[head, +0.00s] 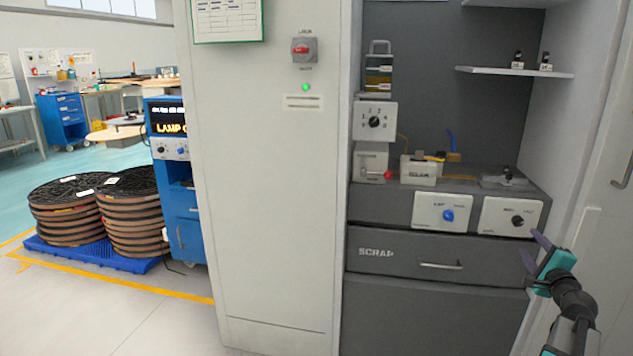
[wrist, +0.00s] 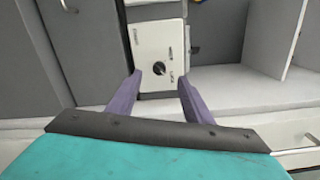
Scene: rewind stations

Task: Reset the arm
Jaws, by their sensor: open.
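My gripper (head: 534,250) is at the lower right of the head view, in front of the open cabinet bay. Its two purple fingers are spread apart with nothing between them. In the wrist view the gripper (wrist: 160,88) points at a white panel (wrist: 158,45) with a black knob (wrist: 160,69). The panel lies beyond the fingertips. It looks like the white panel (head: 513,215) at the right of the bay in the head view. The gripper appears apart from it, though the exact gap is hard to judge.
A grey SCRAP drawer (head: 395,254) is below the bay, shut. Right of my gripper stands a pale cabinet door (head: 605,200). A white panel with a blue knob (head: 448,215) and small devices on the ledge are left. Open floor (head: 160,320) lies at the left.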

